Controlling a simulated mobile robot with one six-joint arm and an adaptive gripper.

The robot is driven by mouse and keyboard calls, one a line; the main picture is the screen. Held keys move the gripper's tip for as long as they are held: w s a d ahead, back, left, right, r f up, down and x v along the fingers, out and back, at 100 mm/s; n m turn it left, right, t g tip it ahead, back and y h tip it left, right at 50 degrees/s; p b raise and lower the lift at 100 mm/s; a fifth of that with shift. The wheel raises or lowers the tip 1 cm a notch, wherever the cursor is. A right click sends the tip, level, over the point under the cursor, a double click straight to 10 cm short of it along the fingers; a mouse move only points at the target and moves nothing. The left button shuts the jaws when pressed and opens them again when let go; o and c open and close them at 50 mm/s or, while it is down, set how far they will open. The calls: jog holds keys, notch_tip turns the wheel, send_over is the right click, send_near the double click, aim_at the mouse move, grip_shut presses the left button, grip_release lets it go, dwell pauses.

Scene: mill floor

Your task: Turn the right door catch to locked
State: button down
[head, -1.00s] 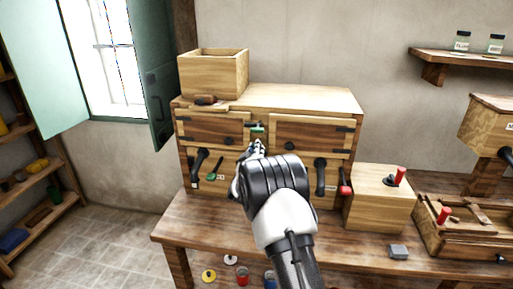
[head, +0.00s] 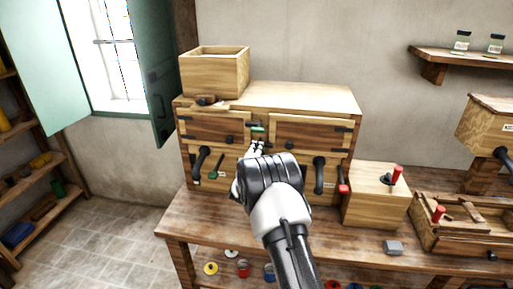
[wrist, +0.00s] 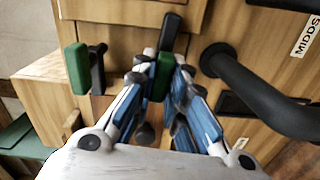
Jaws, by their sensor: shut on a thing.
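My gripper (wrist: 162,90) is shut on a small catch lever (wrist: 171,32) with a black end and a green part, which sits between the fingers in the wrist view. In the head view, my gripper (head: 256,148) is at the middle of the wooden cabinet front and hides this lever. A second green-handled catch (wrist: 77,68) with a black bar is beside it in the wrist view; it appears just above my fingers in the head view (head: 258,129). The upper right door (head: 310,132) and upper left door (head: 215,127) look closed. I cannot tell the lever's exact angle.
A thick black handle (wrist: 258,98) is close to my fingers in the wrist view. Another green-ended lever (head: 213,174) is low on the cabinet's left. An open box (head: 214,75) stands on top. A wooden box with a red-knobbed lever (head: 396,174) stands at right.

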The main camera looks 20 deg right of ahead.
jog(key=shift+n, duration=0.5)
jog(key=c, duration=1.6)
grip_release()
jog(key=v, duration=1.2)
